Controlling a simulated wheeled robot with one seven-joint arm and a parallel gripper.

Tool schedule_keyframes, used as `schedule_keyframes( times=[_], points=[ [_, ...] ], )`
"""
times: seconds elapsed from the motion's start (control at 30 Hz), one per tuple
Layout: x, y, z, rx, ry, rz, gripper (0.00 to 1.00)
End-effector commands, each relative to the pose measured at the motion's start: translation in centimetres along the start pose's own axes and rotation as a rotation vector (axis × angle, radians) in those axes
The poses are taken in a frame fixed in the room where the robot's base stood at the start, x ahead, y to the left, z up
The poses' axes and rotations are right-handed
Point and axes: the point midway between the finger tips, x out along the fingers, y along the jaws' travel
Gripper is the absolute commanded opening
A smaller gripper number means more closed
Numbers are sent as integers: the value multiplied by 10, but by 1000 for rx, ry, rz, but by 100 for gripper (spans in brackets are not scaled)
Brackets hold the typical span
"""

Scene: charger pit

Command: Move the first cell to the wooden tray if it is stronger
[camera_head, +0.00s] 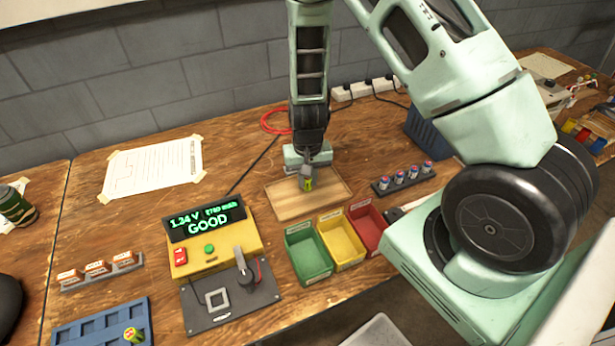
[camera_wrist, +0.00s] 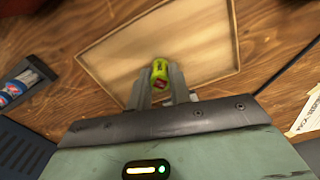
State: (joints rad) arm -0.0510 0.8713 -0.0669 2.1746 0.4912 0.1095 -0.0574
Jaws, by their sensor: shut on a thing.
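My gripper (camera_head: 308,178) is shut on a green-yellow cell (camera_head: 307,185) and holds it over the wooden tray (camera_head: 283,205). In the wrist view the cell (camera_wrist: 160,72) sits between the fingertips, with the tray (camera_wrist: 215,25) beyond it. I cannot tell whether the cell touches the tray. Another green-yellow cell (camera_head: 133,335) stands in the blue rack (camera_head: 85,330) at the lower left.
Green (camera_head: 308,262), yellow (camera_head: 341,245) and red (camera_head: 368,225) bins stand in front of the tray. A dark holder with several cells (camera_head: 400,180) is right of it. A paper sheet (camera_head: 153,167) lies at the back left.

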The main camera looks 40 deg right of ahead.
Motion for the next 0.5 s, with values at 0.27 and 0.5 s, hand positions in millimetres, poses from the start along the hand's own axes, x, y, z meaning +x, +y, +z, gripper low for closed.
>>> schedule_keyframes(
  times=[0.27,0.5],
  points=[
    [8,0,0,0,0,0,0],
    [9,0,0,0,0,0,0]
  ],
)
